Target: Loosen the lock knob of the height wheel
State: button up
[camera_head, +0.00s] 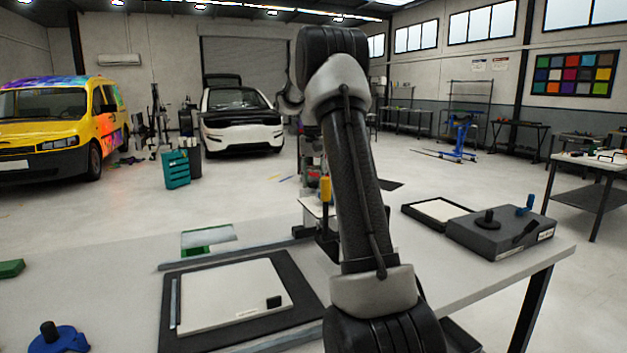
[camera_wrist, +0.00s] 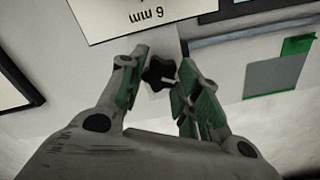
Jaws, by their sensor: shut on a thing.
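In the wrist view my gripper (camera_wrist: 162,74) has its two green-padded fingers on either side of a small black lobed knob (camera_wrist: 157,74), which looks like the lock knob. The fingers are shut on the knob near their tips. The height wheel cannot be made out for certain in either view. In the head view my arm rises in front of a stand with a yellow handle (camera_head: 325,189) and hides much of it. My gripper and the black knob do not show there.
A white plate marked "6 mm" (camera_wrist: 150,15) is close to the fingertips. On the bench are a white board on a black mat (camera_head: 310,318), a blue piece with a black knob (camera_head: 62,340), and a grey box (camera_head: 480,238) with a black knob and blue lever. Vehicles stand behind.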

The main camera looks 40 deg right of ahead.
aim_at(314, 182)
jog(key=n, duration=0.6)
jog(key=shift+r, duration=0.1)
jog(key=n, duration=0.6)
dwell(0.5)
jog(key=o, duration=1.1)
jog(key=shift+c, duration=0.2)
notch_tip(314, 182, up, 12)
